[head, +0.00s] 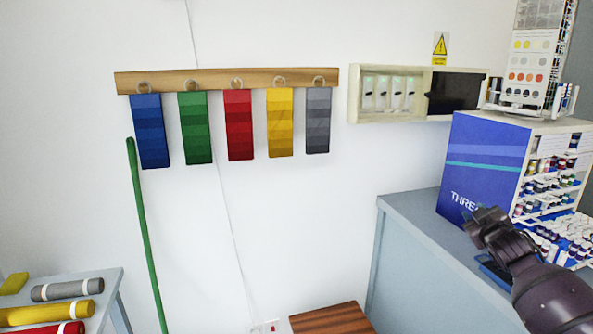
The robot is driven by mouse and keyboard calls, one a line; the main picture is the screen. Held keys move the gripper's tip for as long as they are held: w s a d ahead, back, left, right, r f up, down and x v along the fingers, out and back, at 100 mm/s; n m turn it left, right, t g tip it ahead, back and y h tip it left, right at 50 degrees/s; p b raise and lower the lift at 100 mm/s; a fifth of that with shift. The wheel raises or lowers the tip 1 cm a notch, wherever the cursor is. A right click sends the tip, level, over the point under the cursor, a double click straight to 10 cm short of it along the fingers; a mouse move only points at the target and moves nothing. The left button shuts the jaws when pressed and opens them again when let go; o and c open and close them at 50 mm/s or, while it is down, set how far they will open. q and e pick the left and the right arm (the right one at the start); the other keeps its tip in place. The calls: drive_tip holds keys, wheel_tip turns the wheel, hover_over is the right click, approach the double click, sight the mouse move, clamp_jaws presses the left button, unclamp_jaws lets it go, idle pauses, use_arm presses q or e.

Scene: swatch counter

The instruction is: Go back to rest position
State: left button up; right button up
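My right gripper (484,222) is at the lower right, above the grey counter (405,215) and in front of the blue thread display. Its dark arm comes in from the bottom right corner. The view does not show clearly whether its fingers are apart or closed, and I see nothing held in it. My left gripper is not in view.
Swatches, including a blue one (150,130), hang from a wooden wall rail (225,80). A thread display (480,170) stands on the counter. A green pole (147,235) leans on the wall. Fabric rolls (50,312) lie on a table at left. A brown wooden top (330,318) is at bottom.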

drive_tip(key=s+a+f+g+y, duration=0.1)
drive_tip(key=s+a+f, duration=0.2)
drive_tip(key=s+f, duration=0.4)
drive_tip(key=s+a+f+m+g, duration=0.1)
drive_tip(key=s+a+f, duration=0.35)
drive_tip(key=f, duration=0.35)
drive_tip(key=s+a+f+g+y, duration=0.1)
drive_tip(key=s+a+f, duration=0.1)
drive_tip(key=s+f, duration=0.5)
drive_tip(key=s+a+f+m+g, duration=0.1)
drive_tip(key=s+a+f, duration=0.2)
drive_tip(key=s, duration=0.5)
drive_tip(key=s+a+f+m, duration=0.1)
drive_tip(key=s+a+f, duration=0.2)
drive_tip(key=s, duration=0.5)
drive_tip(key=s+a+f+m+g, duration=0.1)
drive_tip(key=s+a+f+m, duration=0.1)
drive_tip(key=s, duration=0.6)
drive_tip(key=shift+s+a+f+g, duration=0.15)
drive_tip(key=shift+a+f+g, duration=0.25)
drive_tip(key=shift+f, duration=0.45)
drive_tip(key=shift+a, duration=0.1)
